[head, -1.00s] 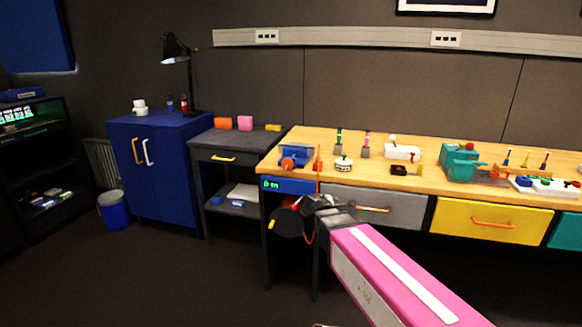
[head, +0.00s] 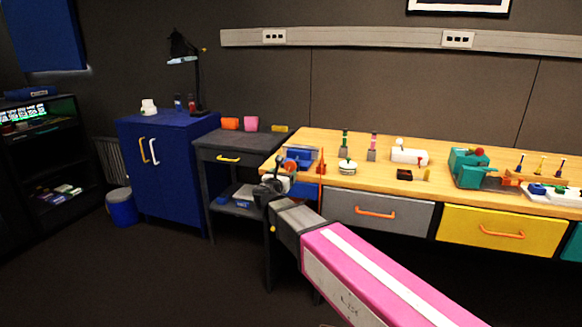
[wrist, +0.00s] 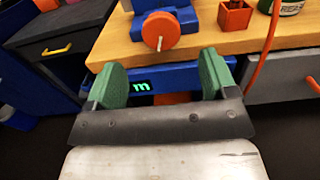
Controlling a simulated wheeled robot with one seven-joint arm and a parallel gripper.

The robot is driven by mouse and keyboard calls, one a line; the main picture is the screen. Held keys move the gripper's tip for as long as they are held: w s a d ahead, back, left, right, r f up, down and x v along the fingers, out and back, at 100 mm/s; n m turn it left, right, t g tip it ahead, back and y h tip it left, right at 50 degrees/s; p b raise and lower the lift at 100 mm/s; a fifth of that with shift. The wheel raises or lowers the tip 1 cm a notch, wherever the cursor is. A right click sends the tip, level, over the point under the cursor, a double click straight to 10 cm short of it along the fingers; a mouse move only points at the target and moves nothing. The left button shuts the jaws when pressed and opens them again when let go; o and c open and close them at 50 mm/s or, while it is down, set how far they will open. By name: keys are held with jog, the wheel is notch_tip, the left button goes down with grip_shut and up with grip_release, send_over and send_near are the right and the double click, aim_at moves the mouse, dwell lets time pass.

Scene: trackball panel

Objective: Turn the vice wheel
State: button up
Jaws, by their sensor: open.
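A blue vice (head: 302,153) stands at the left end of the wooden bench. Its round orange-red wheel (head: 290,165) faces the bench's front edge; in the wrist view the wheel (wrist: 160,33) shows at the top centre, with a small pale handle on its face. My gripper (wrist: 163,72) is open and empty, its green fingers spread below the wheel in the picture, apart from it. In the head view my gripper (head: 271,183) is in front of the bench's left corner, close to the vice and partly blurred into it.
A blue unit with a green display (wrist: 143,86) sits under the bench edge, seen between my fingers. An orange cable (wrist: 262,50) hangs to the right. A dark side table (head: 236,145) is at left.

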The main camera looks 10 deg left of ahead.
aim_at(290, 166)
jog(key=w, duration=0.9)
jog(key=shift+d, duration=0.4)
jog(key=c, duration=0.9)
